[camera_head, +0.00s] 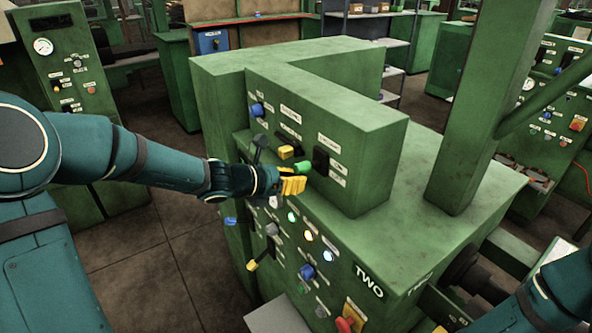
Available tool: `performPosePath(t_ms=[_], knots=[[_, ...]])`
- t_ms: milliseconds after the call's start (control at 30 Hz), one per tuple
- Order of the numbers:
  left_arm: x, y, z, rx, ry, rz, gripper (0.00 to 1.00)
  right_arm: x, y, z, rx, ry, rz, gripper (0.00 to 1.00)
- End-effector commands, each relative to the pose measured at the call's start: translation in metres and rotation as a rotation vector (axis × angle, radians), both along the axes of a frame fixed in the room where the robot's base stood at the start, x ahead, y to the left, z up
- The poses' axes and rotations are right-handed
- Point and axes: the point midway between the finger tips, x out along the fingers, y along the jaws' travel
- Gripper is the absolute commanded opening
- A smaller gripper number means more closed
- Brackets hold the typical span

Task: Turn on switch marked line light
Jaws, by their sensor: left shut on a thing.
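A green machine control panel (330,205) faces me, with switches, knobs and lamps. Its small labels are too blurred to read, so I cannot tell which switch is marked line light. My left gripper (290,182), with yellow fingers, is at the upper part of the panel. It appears shut on a green knob (303,168), whose tip shows just above the fingers; the contact is partly hidden. A yellow-ended switch (286,152) sits just above it. My right arm enters at the lower right; its gripper (452,328) is cut off by the bottom edge.
Below are lit lamps (309,236), a blue knob (307,272), a yellow-tipped lever (252,265) and a red knob (344,324). A black lever (258,146) stands left of the gripper. A green post (480,110) rises at right. Open floor (190,235) lies left of the machine.

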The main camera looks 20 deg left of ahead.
Motion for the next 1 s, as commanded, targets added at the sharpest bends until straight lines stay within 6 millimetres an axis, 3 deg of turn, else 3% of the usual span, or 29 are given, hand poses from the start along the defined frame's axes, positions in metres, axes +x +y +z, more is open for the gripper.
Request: performPosePath(t_ms=[1000], knots=[[0.001,-0.001,0.030,-0.003,-0.005,0.000,0.00,0.000,0.000,0.022,0.001,0.000,0.001,0.47]])
